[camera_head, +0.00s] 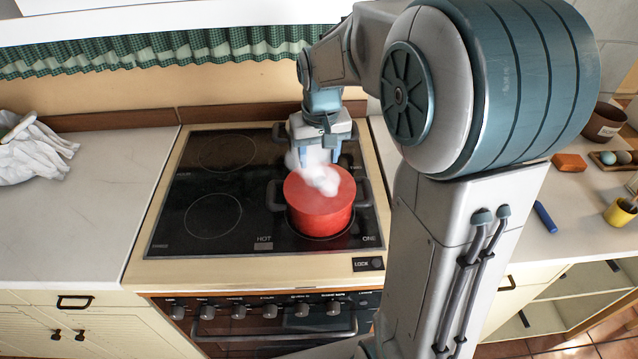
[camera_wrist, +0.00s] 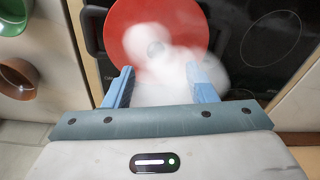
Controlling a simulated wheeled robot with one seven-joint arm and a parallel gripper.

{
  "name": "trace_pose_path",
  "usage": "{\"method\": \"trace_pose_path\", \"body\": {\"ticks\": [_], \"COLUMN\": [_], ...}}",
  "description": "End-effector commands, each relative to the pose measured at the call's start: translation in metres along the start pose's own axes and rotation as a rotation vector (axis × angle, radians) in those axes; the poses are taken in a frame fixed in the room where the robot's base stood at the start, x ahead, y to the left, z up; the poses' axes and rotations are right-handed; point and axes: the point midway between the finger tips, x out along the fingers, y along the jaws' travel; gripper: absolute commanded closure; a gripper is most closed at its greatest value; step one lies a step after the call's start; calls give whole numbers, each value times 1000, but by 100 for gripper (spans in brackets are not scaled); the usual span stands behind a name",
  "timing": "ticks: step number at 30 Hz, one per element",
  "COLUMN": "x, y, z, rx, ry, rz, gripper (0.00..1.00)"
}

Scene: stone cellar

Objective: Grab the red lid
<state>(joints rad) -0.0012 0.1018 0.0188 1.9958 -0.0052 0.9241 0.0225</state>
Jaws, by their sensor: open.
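The red lid (camera_head: 318,188) sits on a red pot (camera_head: 319,220) on the front right burner of the stove. White steam rises over the lid and blurs part of it. The lid's knob is only faintly visible through the steam in the wrist view, at the middle of the lid (camera_wrist: 150,28). My gripper (camera_head: 319,156) is above the back side of the lid, with its blue fingers apart and empty. In the wrist view my gripper (camera_wrist: 160,85) shows the two fingers spread, with the lid beyond their tips.
The black stovetop (camera_head: 180,220) has free burners on the left. A white cloth (camera_head: 35,150) lies on the left counter. On the right counter are a blue object (camera_head: 545,217), an orange block (camera_head: 569,163), a brown pot (camera_head: 603,122) and a yellow cup (camera_head: 618,213).

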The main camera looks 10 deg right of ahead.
Motion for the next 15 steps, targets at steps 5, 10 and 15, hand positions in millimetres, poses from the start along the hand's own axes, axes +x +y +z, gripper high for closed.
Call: {"method": "trace_pose_path", "body": {"ticks": [5,10,15], "x": [23,32,51], "y": [0,1,6], "z": [0,-1,-6], "rx": [0,1,2], "ry": [-2,-2,-4], "rz": [0,0,0], "gripper": [49,49,49]}}
